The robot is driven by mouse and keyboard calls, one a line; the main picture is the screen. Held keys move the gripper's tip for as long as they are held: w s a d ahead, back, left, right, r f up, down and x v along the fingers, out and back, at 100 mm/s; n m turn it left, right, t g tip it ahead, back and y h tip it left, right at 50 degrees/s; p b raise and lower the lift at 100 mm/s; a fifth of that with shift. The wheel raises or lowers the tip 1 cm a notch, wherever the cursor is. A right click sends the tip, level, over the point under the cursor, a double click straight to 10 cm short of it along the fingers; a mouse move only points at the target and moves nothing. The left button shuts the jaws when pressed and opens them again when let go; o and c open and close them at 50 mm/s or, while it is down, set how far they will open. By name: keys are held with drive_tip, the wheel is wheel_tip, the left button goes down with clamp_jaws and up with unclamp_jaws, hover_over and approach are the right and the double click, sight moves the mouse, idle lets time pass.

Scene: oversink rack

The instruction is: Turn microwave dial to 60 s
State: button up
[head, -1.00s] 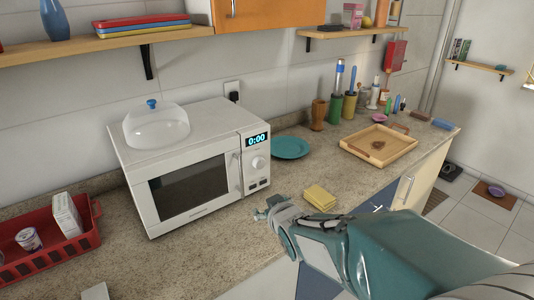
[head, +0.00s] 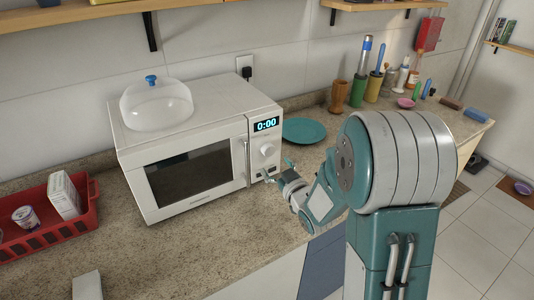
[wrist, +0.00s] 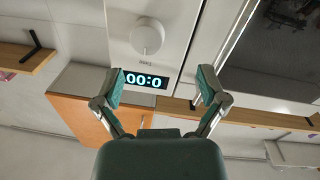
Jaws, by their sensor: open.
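The white microwave (head: 180,205) stands on the counter with its door shut. Its display (head: 267,124) reads 0:00, and the round white dial (head: 267,149) sits just below it. My gripper (head: 274,170) is in front of the lower control panel, a little below the dial. In the wrist view, turned upside down, the dial (wrist: 148,38) and the display (wrist: 147,81) lie ahead of my gripper (wrist: 160,80). Its two fingers are spread apart with nothing between them, and they do not touch the dial.
A clear dome cover (head: 157,106) with a blue knob sits on the microwave. A teal plate (head: 304,131) lies to its right. A red basket (head: 45,235) with a cup and carton stands to its left. A wooden shelf (head: 75,18) hangs above.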

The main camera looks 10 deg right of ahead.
sight(271, 152)
drive_tip(key=w, duration=0.2)
drive_tip(key=w+d, duration=0.1)
drive_tip(key=w, duration=0.2)
drive_tip(key=shift+w+d, duration=0.15)
drive_tip(key=shift+w, duration=0.25)
drive_tip(key=shift+w+a, duration=0.1)
drive_tip(key=shift+a, duration=0.9)
drive_tip(key=shift+d, duration=0.15)
drive_tip(key=c, duration=0.7)
drive_tip(key=shift+d, duration=0.35)
drive_tip(key=c, duration=0.5)
